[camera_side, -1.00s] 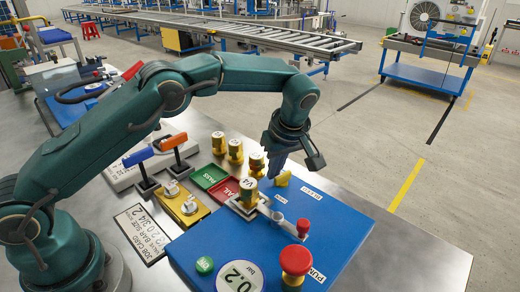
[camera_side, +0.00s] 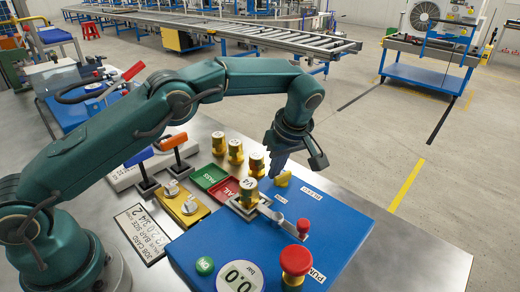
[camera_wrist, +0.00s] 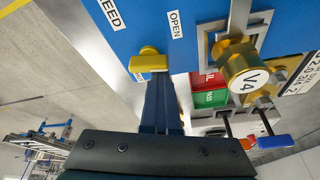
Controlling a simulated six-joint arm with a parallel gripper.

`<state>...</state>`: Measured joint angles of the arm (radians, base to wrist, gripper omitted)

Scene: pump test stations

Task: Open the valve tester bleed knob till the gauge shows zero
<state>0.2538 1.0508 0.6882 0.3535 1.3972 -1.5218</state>
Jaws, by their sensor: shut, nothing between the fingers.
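The blue valve tester (camera_side: 330,225) has a yellow bleed knob (camera_side: 283,179) at its far edge. The knob (camera_wrist: 148,63) also shows in the wrist view, beside the "OPEN" and "BLEED" labels. My gripper (camera_side: 274,174) is shut and empty, its tips right beside the knob; in the wrist view the fingers (camera_wrist: 158,85) reach to the knob's side, and I cannot tell if they touch it. The round gauge (camera_side: 239,277) reads 0.0 bar. The brass valve V4 (camera_side: 249,190) sits in the tester's clamp.
A red-knobbed clamp lever (camera_side: 303,227) and a red pump knob (camera_side: 296,262) stand on the tester. Green PASS (camera_side: 211,176) and red FAIL (camera_side: 225,189) trays lie to its left, with several brass valves (camera_side: 236,151) behind. The bench right of the tester is clear.

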